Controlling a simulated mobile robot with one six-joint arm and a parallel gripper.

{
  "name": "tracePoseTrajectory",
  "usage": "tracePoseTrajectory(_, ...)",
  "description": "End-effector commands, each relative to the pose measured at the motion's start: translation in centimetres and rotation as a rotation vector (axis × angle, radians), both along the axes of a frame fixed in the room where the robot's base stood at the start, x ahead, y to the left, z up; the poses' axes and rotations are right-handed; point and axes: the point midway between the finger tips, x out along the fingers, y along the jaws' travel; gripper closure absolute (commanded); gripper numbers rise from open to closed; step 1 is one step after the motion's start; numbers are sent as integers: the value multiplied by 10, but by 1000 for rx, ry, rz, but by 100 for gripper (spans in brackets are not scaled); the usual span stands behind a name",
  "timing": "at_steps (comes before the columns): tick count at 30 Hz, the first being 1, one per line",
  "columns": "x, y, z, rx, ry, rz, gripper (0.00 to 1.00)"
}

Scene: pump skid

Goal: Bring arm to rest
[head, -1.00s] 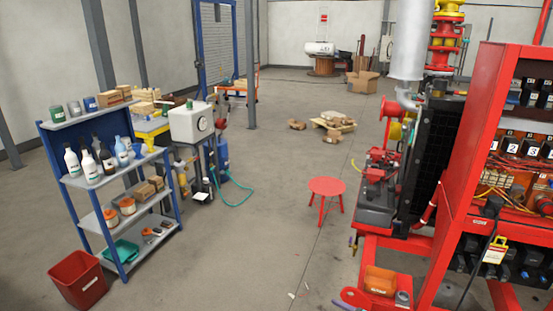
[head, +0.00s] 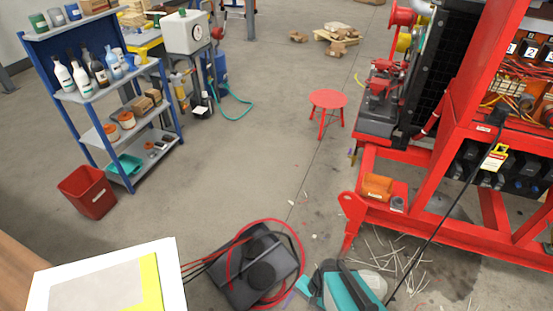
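Neither my arm nor my gripper shows in the head view. I cannot tell its pose or whether it is open or shut.
A red skid frame (head: 449,213) stands at right, a blue-framed shelf (head: 113,131) and red bin (head: 88,192) at left. A dark device with red cable (head: 252,264) and a teal item (head: 348,286) lie in front. A red stool (head: 327,101) stands on open floor. A white-and-yellow panel (head: 110,285) is bottom left.

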Motion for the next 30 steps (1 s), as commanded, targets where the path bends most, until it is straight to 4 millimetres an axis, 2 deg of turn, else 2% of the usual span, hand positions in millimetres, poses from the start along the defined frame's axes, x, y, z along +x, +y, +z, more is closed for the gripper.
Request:
tracePoseTrajectory(3,-22,-24,-6,-57,22,167,30)
tracePoseTrajectory(6,-36,-46,-8,-101,41,306,30)
tracePoseTrajectory(14,-56,-91,-3,-161,92,606,30)
tracePoseTrajectory(20,-60,-94,-1,-133,98,685,30)
tracePoseTrajectory(30,-60,-93,-1,-128,94,691,30)
